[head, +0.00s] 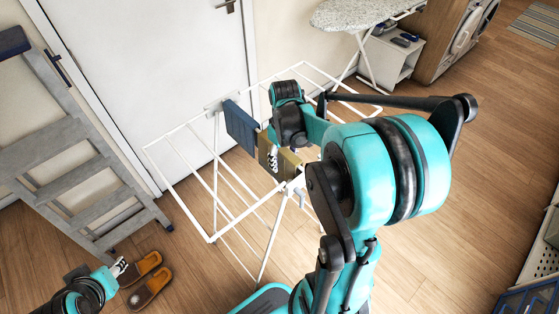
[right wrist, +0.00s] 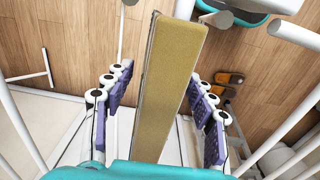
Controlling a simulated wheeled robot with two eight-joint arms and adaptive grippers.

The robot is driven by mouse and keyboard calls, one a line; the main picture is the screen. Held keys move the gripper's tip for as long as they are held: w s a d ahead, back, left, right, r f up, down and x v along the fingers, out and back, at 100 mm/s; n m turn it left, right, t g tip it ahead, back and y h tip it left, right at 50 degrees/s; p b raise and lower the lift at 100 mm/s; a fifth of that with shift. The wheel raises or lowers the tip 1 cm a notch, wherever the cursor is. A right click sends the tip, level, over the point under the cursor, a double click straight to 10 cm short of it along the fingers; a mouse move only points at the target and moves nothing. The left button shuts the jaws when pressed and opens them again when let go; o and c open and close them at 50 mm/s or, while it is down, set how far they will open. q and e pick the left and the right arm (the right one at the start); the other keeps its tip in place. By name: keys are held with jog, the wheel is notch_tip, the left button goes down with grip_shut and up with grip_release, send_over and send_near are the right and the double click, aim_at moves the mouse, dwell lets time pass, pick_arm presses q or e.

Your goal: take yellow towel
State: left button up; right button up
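The yellow towel (head: 290,166) hangs folded over the white drying rack, partly hidden behind my right arm in the head view. In the right wrist view the yellow towel (right wrist: 172,75) runs as a long strip between the two fingers. My right gripper (right wrist: 160,100) is open around it, with a visible gap on each side. In the head view my right gripper (head: 272,158) is at the towel, mostly hidden by its own arm. My left gripper (head: 119,267) is low at the left, away from the rack; its opening is too small to judge.
A dark blue towel (head: 240,127) hangs beside the yellow one on the drying rack (head: 180,205). A grey ladder (head: 72,150) leans at the left near brown slippers (head: 148,282). An ironing board (head: 350,12) stands at the back.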

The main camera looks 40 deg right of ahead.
grip_shut()
jog(key=shift+r, duration=0.1)
